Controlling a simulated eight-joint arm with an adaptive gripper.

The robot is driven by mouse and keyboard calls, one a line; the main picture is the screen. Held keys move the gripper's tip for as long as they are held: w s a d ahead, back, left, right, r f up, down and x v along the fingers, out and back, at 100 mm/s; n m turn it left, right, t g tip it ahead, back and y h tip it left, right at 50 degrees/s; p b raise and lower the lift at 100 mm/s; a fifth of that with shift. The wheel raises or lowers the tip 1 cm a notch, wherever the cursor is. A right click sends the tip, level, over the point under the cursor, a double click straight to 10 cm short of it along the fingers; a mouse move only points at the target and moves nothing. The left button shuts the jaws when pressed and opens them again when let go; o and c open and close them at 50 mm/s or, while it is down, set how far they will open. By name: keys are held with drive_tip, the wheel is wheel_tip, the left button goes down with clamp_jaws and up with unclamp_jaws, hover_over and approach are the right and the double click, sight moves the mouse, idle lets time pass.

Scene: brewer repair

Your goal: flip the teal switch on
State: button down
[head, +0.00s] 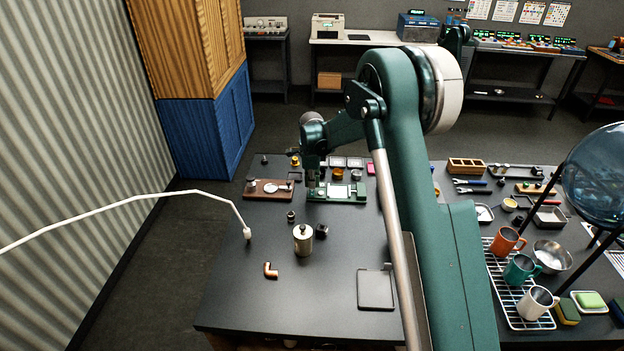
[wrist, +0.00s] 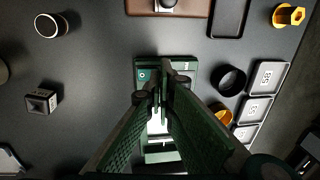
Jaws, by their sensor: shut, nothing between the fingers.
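A green switch board (head: 350,198) lies on the dark bench in the head view, towards its back. In the wrist view the green board (wrist: 142,64) is under my fingers, with a small teal round mark near its upper left. The switch itself is hidden or too small to make out behind the fingers, so I cannot tell its position. My gripper (head: 313,183) points down at the left part of the board. In the wrist view my gripper (wrist: 160,92) is shut and empty, fingertips over the board's middle. I cannot tell whether they touch it.
A brown board (head: 262,193) with pale metal parts lies left of the green board. A metal cylinder (head: 303,239), a dark cube (head: 321,231) and a copper elbow (head: 270,270) stand nearer. Small trays (wrist: 267,77) and a black ring (wrist: 231,80) lie close by.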

sight(312, 191)
drive_tip(key=shift+f, duration=0.3)
drive_tip(key=shift+f, duration=0.15)
drive_tip(key=shift+w+f+b, duration=0.2)
drive_tip(key=shift+f+b, duration=0.15)
drive_tip(key=shift+b, duration=0.35)
drive_tip(key=shift+r, duration=0.15)
drive_tip(key=shift+s, duration=0.15)
drive_tip(key=shift+s+r, duration=0.25)
drive_tip(key=shift+s, duration=0.35)
drive_tip(key=shift+r, duration=0.1)
wheel_tip(312, 191, up, 14)
drive_tip(key=w, duration=0.1)
drive_tip(key=shift+w, duration=0.35)
